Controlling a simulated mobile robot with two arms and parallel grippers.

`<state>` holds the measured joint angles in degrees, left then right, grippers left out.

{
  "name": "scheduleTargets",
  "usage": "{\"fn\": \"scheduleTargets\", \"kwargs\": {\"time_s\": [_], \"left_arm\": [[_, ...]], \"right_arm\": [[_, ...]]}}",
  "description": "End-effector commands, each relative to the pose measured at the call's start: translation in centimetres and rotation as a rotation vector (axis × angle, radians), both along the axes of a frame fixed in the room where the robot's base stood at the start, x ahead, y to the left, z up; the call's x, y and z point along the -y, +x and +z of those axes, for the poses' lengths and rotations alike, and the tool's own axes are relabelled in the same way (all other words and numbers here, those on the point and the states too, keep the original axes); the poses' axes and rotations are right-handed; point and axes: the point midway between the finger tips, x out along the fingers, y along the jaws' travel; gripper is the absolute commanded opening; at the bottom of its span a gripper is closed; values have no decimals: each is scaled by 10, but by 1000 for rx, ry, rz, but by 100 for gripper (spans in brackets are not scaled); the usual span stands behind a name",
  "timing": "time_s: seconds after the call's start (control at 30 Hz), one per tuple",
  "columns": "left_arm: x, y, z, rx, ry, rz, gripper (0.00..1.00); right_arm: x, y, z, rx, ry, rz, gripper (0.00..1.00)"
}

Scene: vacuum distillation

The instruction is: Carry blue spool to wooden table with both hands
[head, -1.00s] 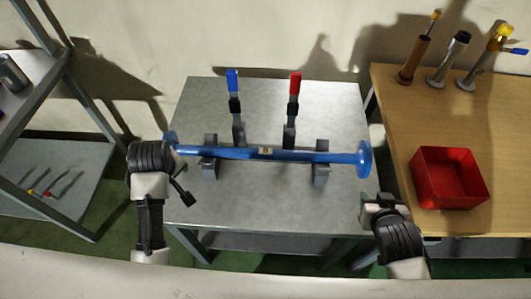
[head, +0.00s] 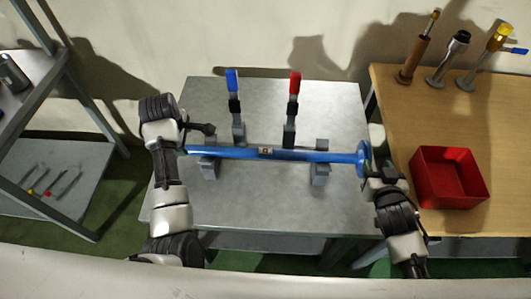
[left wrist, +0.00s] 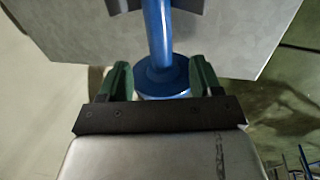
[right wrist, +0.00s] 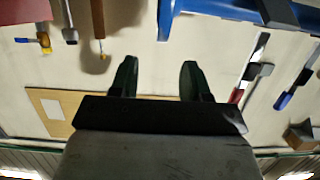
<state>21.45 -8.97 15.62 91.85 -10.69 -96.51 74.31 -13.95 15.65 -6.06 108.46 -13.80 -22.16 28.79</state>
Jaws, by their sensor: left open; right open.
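The blue spool (head: 300,155) is a long tube with round end flanges, lying level across two grey supports on a grey metal table (head: 275,210). Its right flange (head: 363,159) shows in the head view; the left one is hidden behind my left gripper (head: 196,134). In the left wrist view that flange (left wrist: 163,78) lies between the open fingers of the gripper (left wrist: 158,82). My right gripper (head: 380,172) is open beside the right flange. In its wrist view, the flange (right wrist: 165,18) is beyond the empty fingertips (right wrist: 157,70). The wooden table (head: 500,125) stands to the right.
A red bin (head: 450,178) and several upright tools (head: 413,58) stand on the wooden table. A blue-handled clamp (head: 235,100) and a red-handled clamp (head: 291,105) rise behind the spool. A metal shelf (head: 60,195) is at left.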

Motion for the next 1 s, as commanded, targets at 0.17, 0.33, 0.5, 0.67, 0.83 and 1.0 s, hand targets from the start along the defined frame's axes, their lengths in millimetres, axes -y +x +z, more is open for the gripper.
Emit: {"fn": "scheduleTargets", "kwargs": {"time_s": [0.17,0.33,0.5,0.67,0.83,1.0], "left_arm": [[0,7,-34,-4,0,-2,65],[0,14,-60,-3,0,-2,65],[0,19,-76,0,0,-2,65],[0,21,-81,1,0,-2,65],[0,21,-82,1,-1,-1,65],[0,20,-82,1,-1,-1,49]], "right_arm": [[0,34,-9,3,-2,1,47],[0,60,-17,1,0,0,47],[0,76,-23,1,0,1,47],[-1,81,-25,0,-1,1,47],[-1,81,-25,0,0,1,47],[-1,80,-25,0,0,1,32]]}}
